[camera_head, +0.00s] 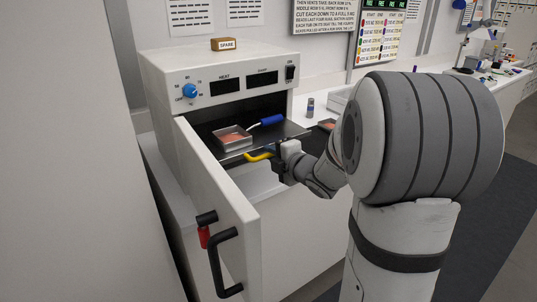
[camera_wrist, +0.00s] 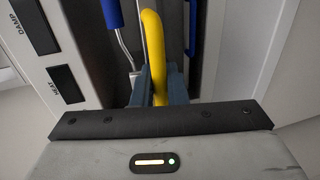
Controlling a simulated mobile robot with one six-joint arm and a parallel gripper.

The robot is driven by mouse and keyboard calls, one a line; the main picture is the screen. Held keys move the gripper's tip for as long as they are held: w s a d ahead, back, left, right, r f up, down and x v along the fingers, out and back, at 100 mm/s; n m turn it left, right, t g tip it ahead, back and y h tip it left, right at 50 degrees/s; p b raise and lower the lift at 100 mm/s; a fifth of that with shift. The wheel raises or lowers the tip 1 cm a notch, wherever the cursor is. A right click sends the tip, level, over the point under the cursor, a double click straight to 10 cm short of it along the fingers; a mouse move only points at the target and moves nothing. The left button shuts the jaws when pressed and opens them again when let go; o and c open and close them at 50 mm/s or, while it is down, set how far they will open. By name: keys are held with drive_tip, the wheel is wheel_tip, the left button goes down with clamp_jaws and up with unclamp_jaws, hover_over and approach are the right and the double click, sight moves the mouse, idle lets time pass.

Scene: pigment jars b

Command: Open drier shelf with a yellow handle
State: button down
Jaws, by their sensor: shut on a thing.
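The drier (camera_head: 215,75) is a white box with a blue knob and dark displays, and its door (camera_head: 215,195) stands wide open. A dark shelf (camera_head: 285,131) sticks partly out of the drier's opening. The yellow handle (camera_head: 258,157) is at the shelf's front edge. My gripper (camera_head: 284,160) is at the handle's right end and shut on it. In the wrist view the yellow handle (camera_wrist: 154,55) runs down between my gripper's fingers (camera_wrist: 158,85); the fingertips are partly hidden.
A metal tray (camera_head: 232,138) with reddish content and a blue-handled tool (camera_head: 268,121) lie on the shelf. The open door, with its black handle (camera_head: 222,262), stands at the front left. A small jar (camera_head: 310,107) stands on the counter to the right.

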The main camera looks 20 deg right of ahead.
drive_tip(key=shift+f, duration=0.1)
drive_tip(key=c, duration=1.5)
unclamp_jaws()
drive_tip(key=shift+c, duration=0.2)
drive_tip(key=shift+o, duration=0.2)
drive_tip(key=v, duration=0.7)
drive_tip(key=shift+s+d, duration=0.15)
drive_tip(key=shift+s, duration=0.2)
